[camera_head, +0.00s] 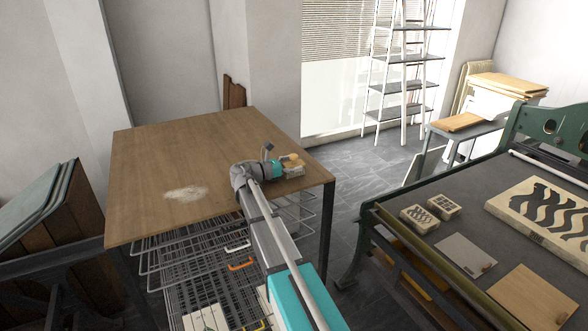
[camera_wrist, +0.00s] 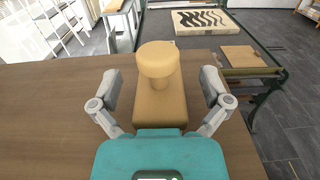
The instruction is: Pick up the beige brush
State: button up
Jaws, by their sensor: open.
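The beige brush (camera_wrist: 158,98) has a rounded knob on top of a block-shaped body. It rests on the wooden table (camera_head: 165,150) near its right end, and its knob also shows in the head view (camera_head: 292,157). My gripper (camera_wrist: 161,82) is open, with one finger on each side of the brush. A gap shows between each finger and the brush in the wrist view. In the head view my gripper (camera_head: 283,166) is small and partly hides the brush. The near part of the brush's body is hidden behind the gripper's palm in the wrist view.
A pale powdery patch (camera_head: 186,193) lies on the otherwise clear tabletop. A wire drying rack (camera_head: 205,270) sits under the table. To the right, across a floor gap, a press bed (camera_head: 465,225) holds carved blocks and plates. A white ladder shelf (camera_head: 400,85) stands behind.

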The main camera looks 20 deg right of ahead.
jog(key=shift+a, duration=0.1)
jog(key=c, duration=1.2)
jog(key=shift+r, duration=0.1)
jog(key=shift+c, duration=0.2)
notch_tip(320, 180, up, 3)
jog(key=p, duration=0.2)
jog(key=shift+f+p, duration=0.2)
jog(key=shift+p, duration=0.15)
jog(key=s+a+r+p, duration=0.5)
jog(key=s+r+p, duration=0.5)
jog(key=s, duration=0.3)
jog(key=shift+r, duration=0.15)
